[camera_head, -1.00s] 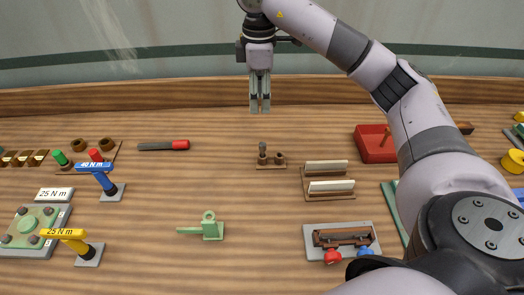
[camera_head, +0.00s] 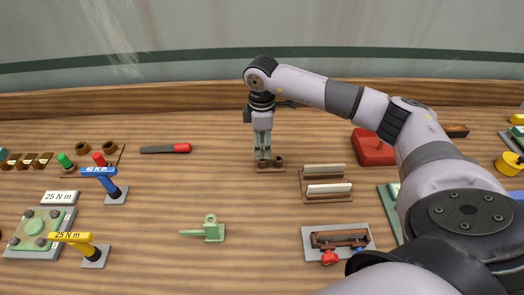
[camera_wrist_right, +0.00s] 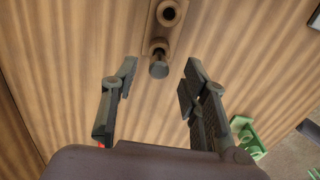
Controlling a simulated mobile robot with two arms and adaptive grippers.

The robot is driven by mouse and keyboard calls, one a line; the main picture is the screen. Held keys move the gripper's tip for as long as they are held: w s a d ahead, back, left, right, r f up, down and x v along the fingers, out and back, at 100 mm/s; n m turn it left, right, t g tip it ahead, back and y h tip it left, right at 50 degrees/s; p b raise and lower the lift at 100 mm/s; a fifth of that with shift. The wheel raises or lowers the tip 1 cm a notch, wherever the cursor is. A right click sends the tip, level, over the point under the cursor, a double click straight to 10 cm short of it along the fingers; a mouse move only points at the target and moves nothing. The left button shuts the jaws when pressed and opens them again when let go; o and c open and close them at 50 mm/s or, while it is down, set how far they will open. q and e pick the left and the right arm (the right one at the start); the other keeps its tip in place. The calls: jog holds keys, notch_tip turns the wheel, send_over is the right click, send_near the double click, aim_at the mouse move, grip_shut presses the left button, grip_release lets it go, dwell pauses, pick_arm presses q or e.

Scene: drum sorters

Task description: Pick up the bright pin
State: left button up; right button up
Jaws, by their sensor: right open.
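A grey round-headed pin (camera_wrist_right: 158,68) stands in one end of a small brown wooden holder (camera_wrist_right: 154,40) in the right wrist view. The holder's other socket is empty. My right gripper (camera_head: 262,155) points down over the holder (camera_head: 279,165) in the head view and hides most of the pin there. In the wrist view its two fingers are spread, with the pin head seen between and slightly beyond the fingertips (camera_wrist_right: 160,66). I see no contact with the pin. My left gripper is not in view.
A slotted stand (camera_head: 327,198) with white plates is right of the holder, and a red tray (camera_head: 372,150) is further right. A green bracket (camera_head: 212,230) and a grey fixture (camera_head: 312,252) lie nearer. A red-handled tool (camera_head: 166,149) lies left. Table around the holder is clear.

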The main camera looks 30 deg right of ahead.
aim_at(262, 157)
jog(key=shift+d+f, duration=0.1)
jog(key=shift+f, duration=1.2)
jog(key=shift+c, duration=0.5)
grip_shut()
